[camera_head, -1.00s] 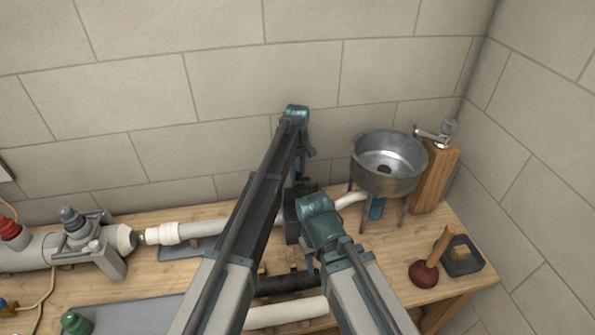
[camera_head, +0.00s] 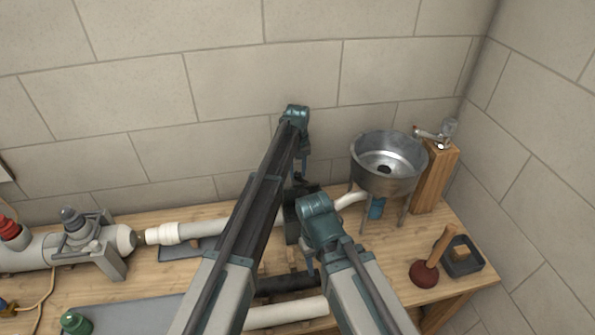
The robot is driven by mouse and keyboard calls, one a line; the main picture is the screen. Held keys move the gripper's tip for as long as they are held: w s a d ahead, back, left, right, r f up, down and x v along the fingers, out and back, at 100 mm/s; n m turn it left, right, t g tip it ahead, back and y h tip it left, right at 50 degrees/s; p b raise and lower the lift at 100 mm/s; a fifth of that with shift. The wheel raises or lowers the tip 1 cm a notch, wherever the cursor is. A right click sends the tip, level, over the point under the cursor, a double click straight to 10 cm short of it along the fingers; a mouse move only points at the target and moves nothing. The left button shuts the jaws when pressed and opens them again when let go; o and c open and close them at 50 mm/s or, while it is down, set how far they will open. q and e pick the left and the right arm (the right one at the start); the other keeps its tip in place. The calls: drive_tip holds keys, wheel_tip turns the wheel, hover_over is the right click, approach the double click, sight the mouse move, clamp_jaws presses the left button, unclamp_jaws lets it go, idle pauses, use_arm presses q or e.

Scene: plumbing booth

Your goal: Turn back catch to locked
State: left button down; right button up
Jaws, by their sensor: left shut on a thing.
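My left gripper (camera_head: 301,172) points down behind the dark green block (camera_head: 292,224) on the bench, near the wall. It is shut at a small dark piece on top of the block, which looks like the back catch (camera_head: 298,181); the jaws and my arm hide most of it, so its exact angle cannot be read. My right gripper (camera_head: 309,268) is at the block's front side, under its wrist. Its fingertips are mostly hidden, and whether they hold anything cannot be told.
A white pipe (camera_head: 190,231) enters from the left, and another curves to the metal basin (camera_head: 388,163) on the right. A dark pipe and a white pipe (camera_head: 288,312) lie in front.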

sight(298, 173)
use_arm(q)
drive_tip(key=m, duration=0.4)
drive_tip(key=shift+m, duration=2.1)
drive_tip(key=c, duration=0.5)
unclamp_jaws()
drive_tip(key=shift+r, duration=0.1)
wheel_tip(298, 173, up, 14)
drive_tip(key=p, duration=1.4)
drive_tip(key=shift+s+f, duration=0.1)
drive_tip(key=shift+f, duration=0.15)
